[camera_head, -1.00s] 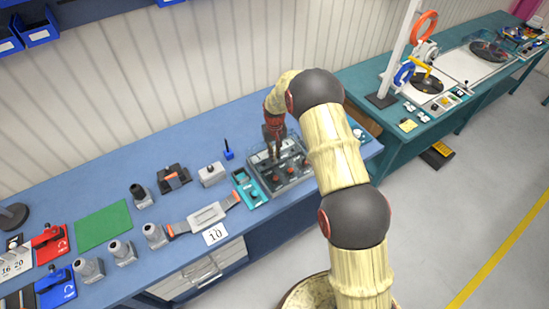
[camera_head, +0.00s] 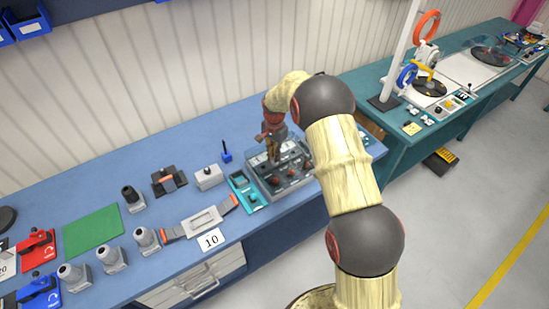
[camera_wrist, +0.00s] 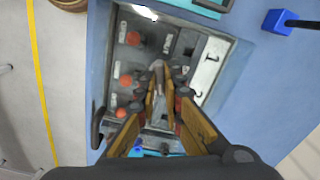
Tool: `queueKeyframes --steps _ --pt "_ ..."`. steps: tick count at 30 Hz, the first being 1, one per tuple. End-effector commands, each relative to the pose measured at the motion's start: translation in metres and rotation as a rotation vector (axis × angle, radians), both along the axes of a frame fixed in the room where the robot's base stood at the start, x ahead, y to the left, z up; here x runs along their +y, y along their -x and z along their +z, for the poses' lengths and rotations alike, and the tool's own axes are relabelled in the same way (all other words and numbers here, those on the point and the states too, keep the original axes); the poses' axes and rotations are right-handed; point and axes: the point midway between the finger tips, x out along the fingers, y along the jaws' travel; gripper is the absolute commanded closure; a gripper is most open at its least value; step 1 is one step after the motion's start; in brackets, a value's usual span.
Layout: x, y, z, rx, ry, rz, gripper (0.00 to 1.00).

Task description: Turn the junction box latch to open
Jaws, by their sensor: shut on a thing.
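The junction box (camera_head: 297,182) is a grey box with red knobs, on the right part of the blue bench. In the wrist view its grey panel (camera_wrist: 147,60) fills the middle, with a column of red knobs on the left. My gripper (camera_head: 273,158) points down over the box. Its two tan fingers (camera_wrist: 158,96) are closed in on a small grey piece, which looks like the latch (camera_wrist: 158,70). The fingers hide most of it, so its exact angle cannot be told.
A teal tray (camera_head: 246,193) lies beside the box on its left. A blue pen holder (camera_head: 226,157) and a grey block (camera_head: 208,178) stand further left. A green mat (camera_head: 93,230) lies farther along the bench. A teal bench (camera_head: 400,140) adjoins at right.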

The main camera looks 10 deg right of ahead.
Motion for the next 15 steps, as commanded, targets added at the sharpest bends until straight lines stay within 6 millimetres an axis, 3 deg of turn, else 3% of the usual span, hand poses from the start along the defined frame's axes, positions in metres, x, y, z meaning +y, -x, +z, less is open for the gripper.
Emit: queueKeyframes --steps 15 --pt "0.0001 -0.0004 0.0000 -0.001 -0.001 -0.289 1.00"
